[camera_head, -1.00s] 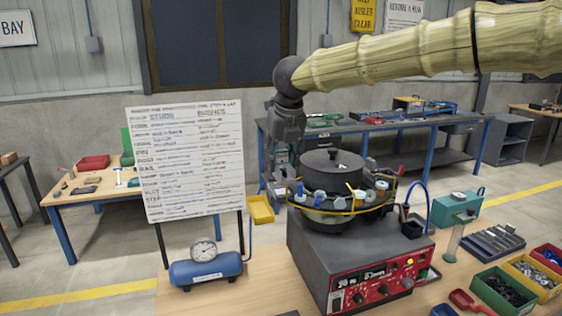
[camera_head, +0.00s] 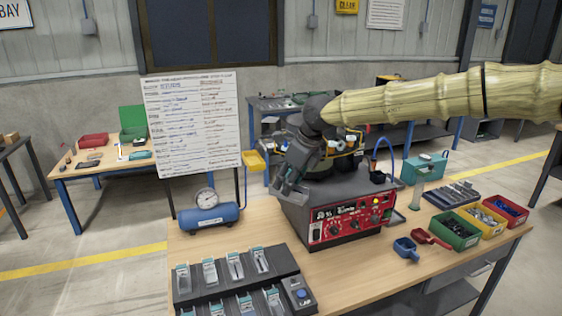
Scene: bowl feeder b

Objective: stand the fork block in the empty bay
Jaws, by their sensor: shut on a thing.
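My gripper (camera_head: 288,192) hangs fingers down in front of the bowl feeder's left side. It is shut on a small greyish thing at its fingertips, too small and dark to make out; I cannot tell for sure that it is the fork block. A black rack (camera_head: 238,284) stands at the table's front left, with two rows of bays that show pale inserts and teal tops. The rack's front row is cut by the picture's lower edge. I cannot tell which bay is empty. The gripper is behind the rack and above the table, apart from both.
The bowl feeder (camera_head: 340,214) with its red control panel stands behind the rack. A blue air tank with a gauge (camera_head: 208,217) is at left. Parts bins (camera_head: 455,231) and scoops (camera_head: 405,248) are at right. A blue-buttoned box (camera_head: 302,295) adjoins the rack. The table between is clear.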

